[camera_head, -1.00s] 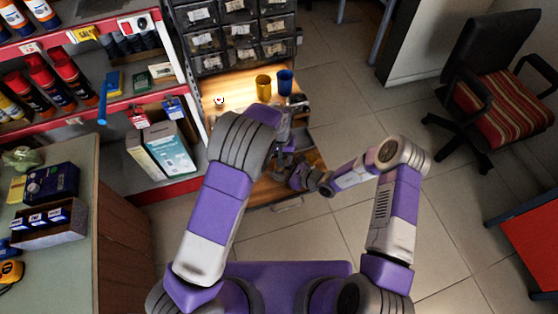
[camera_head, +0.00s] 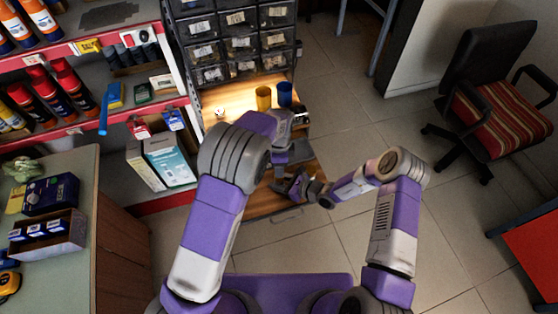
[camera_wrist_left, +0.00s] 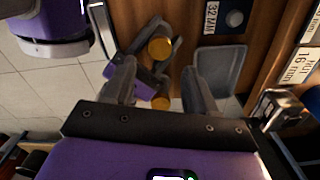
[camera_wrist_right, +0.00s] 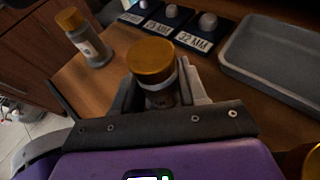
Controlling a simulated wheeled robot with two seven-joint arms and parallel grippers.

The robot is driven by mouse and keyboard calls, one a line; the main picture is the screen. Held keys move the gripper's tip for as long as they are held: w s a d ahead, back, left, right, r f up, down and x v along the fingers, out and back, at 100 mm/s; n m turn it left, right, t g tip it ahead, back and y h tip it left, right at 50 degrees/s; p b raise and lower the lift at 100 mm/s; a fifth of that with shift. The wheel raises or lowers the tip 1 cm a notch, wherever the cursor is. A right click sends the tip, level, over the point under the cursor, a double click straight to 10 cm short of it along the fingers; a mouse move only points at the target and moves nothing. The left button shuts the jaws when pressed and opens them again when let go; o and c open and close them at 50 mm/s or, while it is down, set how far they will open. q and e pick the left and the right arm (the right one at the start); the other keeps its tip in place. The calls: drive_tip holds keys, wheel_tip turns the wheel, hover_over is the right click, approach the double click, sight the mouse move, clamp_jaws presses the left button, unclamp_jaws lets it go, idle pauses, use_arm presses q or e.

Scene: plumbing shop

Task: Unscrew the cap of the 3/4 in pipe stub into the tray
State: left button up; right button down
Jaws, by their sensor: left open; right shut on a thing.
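In the right wrist view, my right gripper (camera_wrist_right: 162,92) is shut on a pipe stub (camera_wrist_right: 161,98), with its fingers on the body below a round brass cap (camera_wrist_right: 150,60). The cap sits on top of this stub. Another brass-capped stub (camera_wrist_right: 92,47) stands to the left on the wooden surface; I cannot read the sizes. The grey tray (camera_wrist_right: 240,66) is at the right; it also shows in the left wrist view (camera_wrist_left: 222,75). My left gripper (camera_wrist_left: 158,92) is open; two brass caps (camera_wrist_left: 160,48) show beyond and between its fingers. In the head view, my arms mostly hide the stubs.
Size-marked blocks (camera_wrist_right: 192,35) stand behind the held stub. A yellow cup (camera_head: 263,98) and a blue cup (camera_head: 285,93) stand at the back of the wooden bench, below dark drawers (camera_head: 237,45).

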sight(279, 182)
use_arm(q)
drive_tip(key=m, duration=0.5)
drive_tip(key=shift+r+m, duration=0.4)
drive_tip(key=m, duration=0.4)
drive_tip(key=shift+r, duration=0.25)
drive_tip(key=shift+f+m, duration=0.3)
drive_tip(key=shift+f, duration=0.2)
wheel_tip(279, 182, down, 7)
